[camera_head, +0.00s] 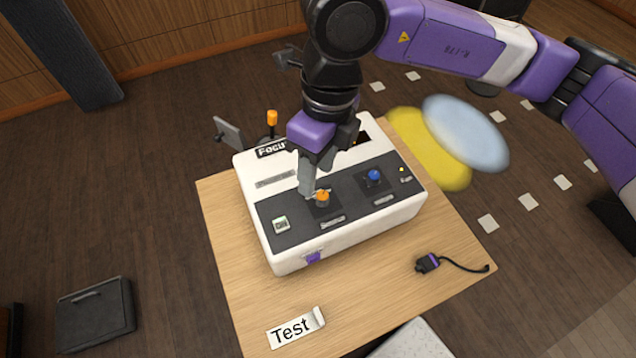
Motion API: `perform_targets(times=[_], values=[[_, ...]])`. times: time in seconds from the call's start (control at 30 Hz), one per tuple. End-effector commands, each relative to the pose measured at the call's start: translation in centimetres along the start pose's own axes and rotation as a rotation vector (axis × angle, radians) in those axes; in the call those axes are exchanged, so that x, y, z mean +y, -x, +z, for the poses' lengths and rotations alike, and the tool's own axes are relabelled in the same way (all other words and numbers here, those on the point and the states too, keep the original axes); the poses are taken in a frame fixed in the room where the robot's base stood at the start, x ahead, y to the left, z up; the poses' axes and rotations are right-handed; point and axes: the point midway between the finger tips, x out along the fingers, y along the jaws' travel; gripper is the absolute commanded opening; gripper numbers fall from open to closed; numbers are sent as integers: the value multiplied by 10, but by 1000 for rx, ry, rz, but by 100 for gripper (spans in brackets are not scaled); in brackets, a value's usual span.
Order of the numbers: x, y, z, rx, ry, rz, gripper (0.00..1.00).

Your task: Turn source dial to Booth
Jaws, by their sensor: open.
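A white control box (345,234) with a dark front panel stands on the wooden table. An orange knob (322,198) sits near the middle of the panel, and a blue knob (374,176) sits to its right. I cannot read which of them is the source dial, and the small labels, any "Booth" mark among them, are too small to read. My gripper (312,190) is open and points down right at the orange knob. Its fingers partly hide the knob's back and left side. I cannot tell whether they touch it.
A small pale switch (281,225) is at the panel's left. A "Focus"-like label (272,148), partly hidden, is at the box's back. An orange-tipped lever (272,118) stands behind it. A "Test" card (295,328) and a cable plug (428,263) lie on the table (365,285), whose front is mostly clear.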

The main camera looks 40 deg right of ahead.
Motion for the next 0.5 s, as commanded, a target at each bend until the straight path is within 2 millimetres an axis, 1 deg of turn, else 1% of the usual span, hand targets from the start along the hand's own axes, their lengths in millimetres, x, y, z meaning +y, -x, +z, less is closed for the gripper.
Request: perform_targets(times=[0.03, 0.1, 0.17, 0.27, 0.37, 0.5], values=[[-8, 1, -2, 8, -22, -32, 44], [-16, 1, -6, 22, -49, -63, 44], [-18, 0, -9, 34, -65, -73, 44], [-18, -6, -9, 35, -78, -72, 44], [-18, -19, -10, 35, -77, -69, 44], [-19, -41, -11, 36, -78, -67, 44]])
